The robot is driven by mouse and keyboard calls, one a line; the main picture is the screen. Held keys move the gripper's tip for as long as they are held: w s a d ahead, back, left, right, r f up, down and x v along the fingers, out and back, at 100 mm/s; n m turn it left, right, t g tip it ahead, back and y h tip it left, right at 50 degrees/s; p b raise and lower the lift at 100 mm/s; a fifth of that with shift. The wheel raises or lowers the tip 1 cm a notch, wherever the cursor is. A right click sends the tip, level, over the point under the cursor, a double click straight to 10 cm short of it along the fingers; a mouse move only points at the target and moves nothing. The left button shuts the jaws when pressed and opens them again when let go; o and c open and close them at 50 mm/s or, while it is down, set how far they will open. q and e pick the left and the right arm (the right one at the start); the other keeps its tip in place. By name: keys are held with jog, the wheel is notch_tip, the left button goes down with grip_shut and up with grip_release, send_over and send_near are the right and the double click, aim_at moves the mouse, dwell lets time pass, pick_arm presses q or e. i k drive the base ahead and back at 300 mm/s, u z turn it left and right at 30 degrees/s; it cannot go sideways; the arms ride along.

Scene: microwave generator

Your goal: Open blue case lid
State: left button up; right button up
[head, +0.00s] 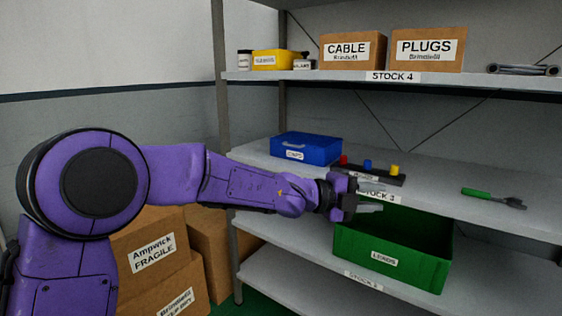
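The blue case (306,149) sits on the middle shelf, toward its left end, with a white label on its front. Its lid looks shut. My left gripper (376,197) reaches in from the left, in front of the middle shelf's edge and to the right of and below the case. Its fingers are spread apart with nothing between them, and it does not touch the case. My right gripper is not in the head view.
A black strip (384,178) with red, blue and yellow knobs lies right of the case. A green-handled tool (493,198) lies further right. A green bin (393,249) stands on the shelf below. Cardboard boxes (352,51) and a yellow bin (273,60) stand above.

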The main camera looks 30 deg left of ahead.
aim_at(322, 142)
jog(key=u, duration=2.2)
jog(key=i, duration=1.75)
jog(key=z, duration=2.3)
